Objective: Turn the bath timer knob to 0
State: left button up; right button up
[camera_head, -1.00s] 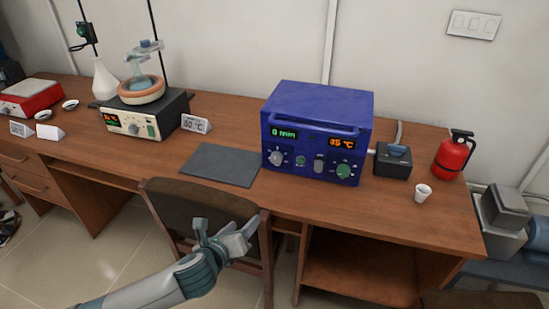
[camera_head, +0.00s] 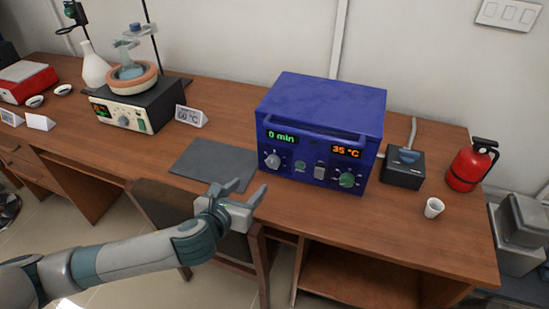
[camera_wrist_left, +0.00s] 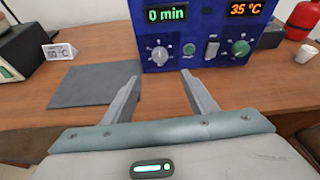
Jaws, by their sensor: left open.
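The blue furnace (camera_head: 318,130) stands on the desk with its front panel facing me. Its left display (camera_head: 281,136) reads "0 min" and its right display (camera_head: 346,152) reads "35 °C". The grey timer knob (camera_head: 272,161) sits below the left display; in the left wrist view the knob (camera_wrist_left: 159,56) shows just beyond my fingertips. A green knob (camera_head: 347,180) sits at the panel's right. My left gripper (camera_head: 240,192) is open and empty, in front of the furnace and apart from the knob; its two fingers (camera_wrist_left: 160,82) point toward the panel. My right gripper is not in view.
A dark mat (camera_head: 212,165) lies left of the furnace. A black switch box (camera_head: 403,168), a white cup (camera_head: 434,208) and a red extinguisher (camera_head: 470,167) stand to the right. A chair (camera_head: 150,205) is under my left arm. A heating bath (camera_head: 135,102) stands at left.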

aim_at(272, 164)
pick_arm(q)
jog(key=shift+s+a+r, duration=0.1)
jog(key=shift+s+r, duration=0.05)
jog(key=shift+s, duration=0.05)
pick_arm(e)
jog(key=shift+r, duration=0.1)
pick_arm(q)
jog(key=shift+w, duration=0.1)
jog(key=p+x, duration=0.1)
jog(key=x, duration=1.5)
jog(key=shift+w+p, duration=0.3)
jog(key=shift+w, duration=0.05)
jog(key=shift+w+d+f, duration=0.2)
jog(key=shift+w+f, duration=0.1)
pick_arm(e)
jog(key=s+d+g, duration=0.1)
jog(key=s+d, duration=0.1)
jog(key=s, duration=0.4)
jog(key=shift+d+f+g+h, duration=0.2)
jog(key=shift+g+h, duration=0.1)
pick_arm(q)
jog(key=shift+c, duration=0.7)
jog(key=c, duration=0.9)
jog(key=shift+c, duration=0.2)
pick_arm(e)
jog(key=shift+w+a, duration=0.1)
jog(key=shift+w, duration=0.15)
